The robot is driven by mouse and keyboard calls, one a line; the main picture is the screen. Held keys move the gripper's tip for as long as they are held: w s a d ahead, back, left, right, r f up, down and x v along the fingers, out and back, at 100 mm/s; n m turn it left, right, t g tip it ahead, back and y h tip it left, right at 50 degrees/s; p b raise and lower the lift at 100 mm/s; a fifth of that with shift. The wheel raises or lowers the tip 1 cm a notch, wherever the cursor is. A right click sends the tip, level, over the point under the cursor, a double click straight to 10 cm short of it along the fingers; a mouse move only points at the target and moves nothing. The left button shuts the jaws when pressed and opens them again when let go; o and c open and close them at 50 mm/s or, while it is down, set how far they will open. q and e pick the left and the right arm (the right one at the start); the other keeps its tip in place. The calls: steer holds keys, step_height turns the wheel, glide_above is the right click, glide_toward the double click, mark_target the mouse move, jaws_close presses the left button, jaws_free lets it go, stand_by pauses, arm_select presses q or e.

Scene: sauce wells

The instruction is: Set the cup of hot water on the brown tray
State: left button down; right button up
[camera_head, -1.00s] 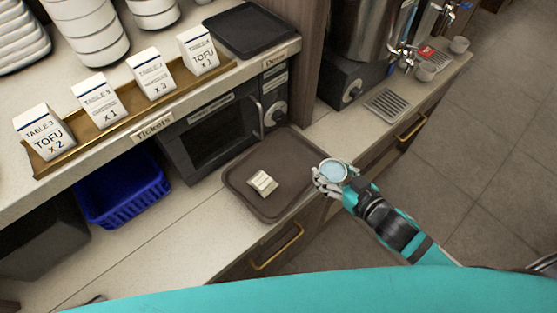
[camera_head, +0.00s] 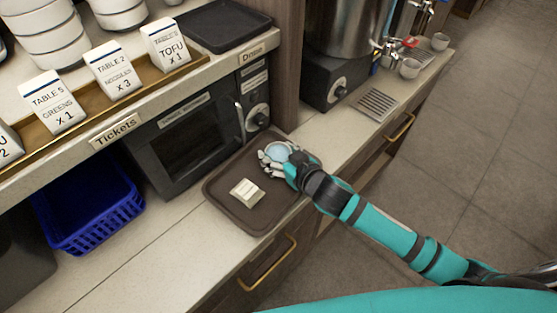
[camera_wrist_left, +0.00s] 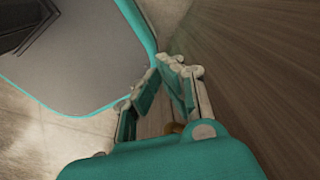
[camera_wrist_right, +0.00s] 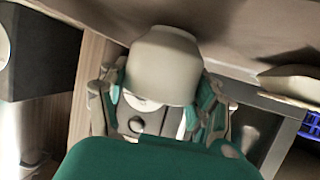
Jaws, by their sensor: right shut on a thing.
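The cup of hot water (camera_head: 278,151) is small and pale, with light blue liquid at its top. My right gripper (camera_head: 270,160) is shut around it, over the far right part of the brown tray (camera_head: 262,212). I cannot tell whether the cup's base touches the tray. In the right wrist view the cup (camera_wrist_right: 165,65) sits between the fingers of my right gripper (camera_wrist_right: 162,85). My left gripper (camera_wrist_left: 162,75) shows only in the left wrist view, its fingertips close together with nothing between them.
A small pale block (camera_head: 247,192) lies on the tray, left of the cup. A microwave (camera_head: 195,145) stands behind the tray. A blue basket (camera_head: 90,215) is at the left. A drip grate (camera_head: 376,104) and cups (camera_head: 410,68) are by the dispenser at the right.

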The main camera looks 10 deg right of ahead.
arm_select(q)
steer(key=shift+d+f, duration=0.2)
steer(key=shift+d, duration=0.1)
arm_select(e)
steer(key=shift+f, duration=0.15)
steer(key=o, duration=1.4)
steer(key=shift+f, duration=0.1)
steer(key=shift+c, duration=0.2)
steer(key=shift+s+d+r+p, duration=0.15)
steer(key=shift+s+r+p, duration=0.15)
steer(key=shift+p, duration=0.2)
steer(key=p+v, duration=0.4)
steer(key=v, duration=0.5)
steer(key=shift+s+d+r+p, duration=0.1)
steer(key=shift+s+r+p, duration=0.1)
steer(key=shift+s+p, duration=0.15)
arm_select(q)
step_height(320, 180, up, 6)
steer(key=shift+a+f, duration=0.1)
steer(key=shift+a, duration=0.05)
arm_select(e)
steer(key=shift+s+d+r, duration=0.25)
steer(key=shift+s+d, duration=0.05)
steer(key=shift+s, duration=0.3)
